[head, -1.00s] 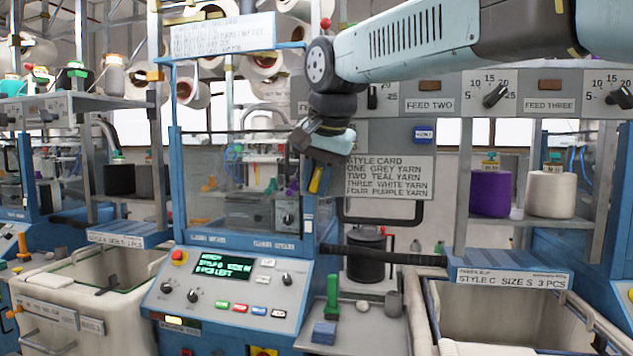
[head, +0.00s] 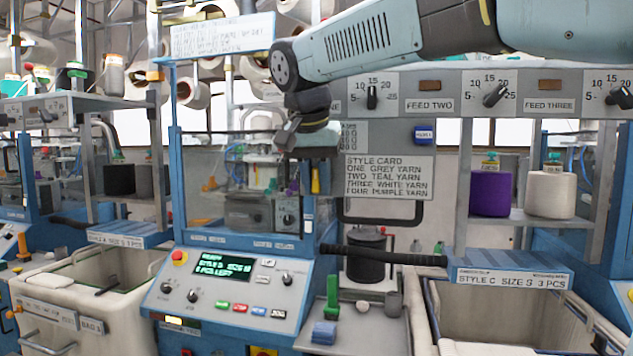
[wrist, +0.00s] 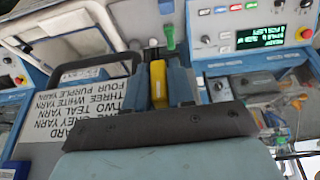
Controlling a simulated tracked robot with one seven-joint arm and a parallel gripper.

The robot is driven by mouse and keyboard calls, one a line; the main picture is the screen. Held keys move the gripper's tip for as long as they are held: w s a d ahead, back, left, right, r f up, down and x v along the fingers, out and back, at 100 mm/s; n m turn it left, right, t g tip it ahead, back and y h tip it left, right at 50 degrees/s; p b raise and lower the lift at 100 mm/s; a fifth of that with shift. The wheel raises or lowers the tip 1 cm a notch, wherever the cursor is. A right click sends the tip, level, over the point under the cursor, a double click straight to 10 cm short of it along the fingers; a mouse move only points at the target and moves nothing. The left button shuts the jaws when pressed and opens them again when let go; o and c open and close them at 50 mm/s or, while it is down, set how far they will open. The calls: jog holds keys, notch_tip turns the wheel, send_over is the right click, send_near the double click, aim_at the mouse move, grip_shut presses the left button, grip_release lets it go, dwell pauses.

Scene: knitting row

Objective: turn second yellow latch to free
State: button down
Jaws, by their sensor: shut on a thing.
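The yellow latch (head: 315,180) stands upright at the right-hand post of the blue machine frame (head: 308,215) in the head view. It also shows in the wrist view (wrist: 158,82), directly ahead of my gripper's dark palm. My gripper (head: 309,160) reaches down to it from above and is shut on it. The fingertips are hard to make out in the head view, as the wrist covers part of them. I cannot make out a second yellow latch clearly.
A style card (head: 388,177) hangs just right of the latch, above a black handle. The control panel (head: 235,295) is below left. A green-handled tool (head: 332,297) stands on the small shelf below. A fabric bin (head: 500,320) is at lower right.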

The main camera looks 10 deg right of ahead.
jog(key=c, duration=1.1)
grip_release()
jog(key=shift+o, duration=0.2)
jog(key=shift+r, duration=0.1)
jog(key=v, duration=1.3)
jog(key=shift+s+a+r, duration=0.15)
jog(key=shift+s+r, duration=0.05)
jog(key=shift+s, duration=0.05)
jog(key=s+d+f+n, duration=0.1)
jog(key=s+d+f, duration=0.3)
jog(key=f, duration=0.6)
jog(key=s+d+f+n+t+y, duration=0.1)
jog(key=s+d+f, duration=0.3)
jog(key=d+f, duration=0.4)
jog(key=s+d+f+n, duration=0.2)
jog(key=s+d+f, duration=0.2)
jog(key=f, duration=0.9)
jog(key=d, duration=0.2)
jog(key=shift+d+f+t+y, duration=0.3)
jog(key=shift+f, duration=0.05)
